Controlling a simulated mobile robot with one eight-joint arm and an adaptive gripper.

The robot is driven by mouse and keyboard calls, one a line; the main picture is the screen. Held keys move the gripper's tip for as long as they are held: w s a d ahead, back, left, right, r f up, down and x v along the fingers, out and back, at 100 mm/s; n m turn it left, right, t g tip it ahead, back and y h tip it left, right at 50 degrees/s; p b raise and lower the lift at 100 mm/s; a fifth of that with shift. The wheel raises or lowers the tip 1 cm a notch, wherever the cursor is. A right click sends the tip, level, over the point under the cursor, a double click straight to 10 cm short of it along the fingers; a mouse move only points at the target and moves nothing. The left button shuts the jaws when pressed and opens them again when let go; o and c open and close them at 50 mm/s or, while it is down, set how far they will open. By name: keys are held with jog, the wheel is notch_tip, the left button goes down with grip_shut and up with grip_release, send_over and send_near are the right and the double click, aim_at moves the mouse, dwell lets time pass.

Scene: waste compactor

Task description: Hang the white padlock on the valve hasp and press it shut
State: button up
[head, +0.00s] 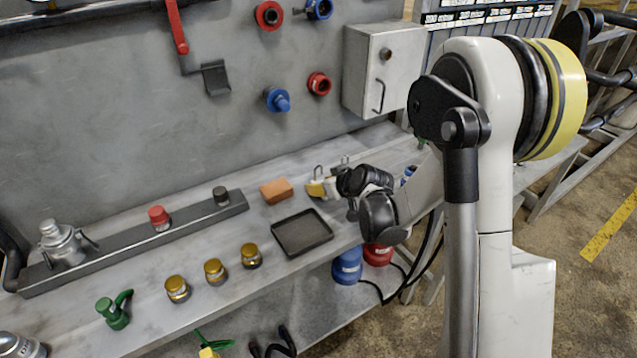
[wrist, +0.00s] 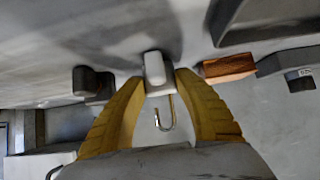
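The white padlock (wrist: 155,69) is between the fingertips of my gripper (wrist: 159,80) in the wrist view. Its metal shackle (wrist: 166,116) points toward my palm. The yellow fingers lie close along both sides of the body; I cannot tell whether both press on it. In the head view my gripper (head: 322,188) is low at the bench's back part, beside an orange block, and partly hides the padlock. A shackle (head: 318,172) stands up at the fingers. On the back wall a red lever (head: 177,27) has a dark plate (head: 215,77) beside it, possibly the valve hasp.
The orange block (head: 276,190) and a dark tray (head: 302,232) are left of my gripper. A dark object (wrist: 88,81) is left of the padlock in the wrist view. A grey wall box (head: 384,68) is above. Brass knobs (head: 215,271) stand toward the front left.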

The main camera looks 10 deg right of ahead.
aim_at(320, 182)
jog(key=shift+r+p, duration=1.7)
jog(key=shift+r, duration=0.8)
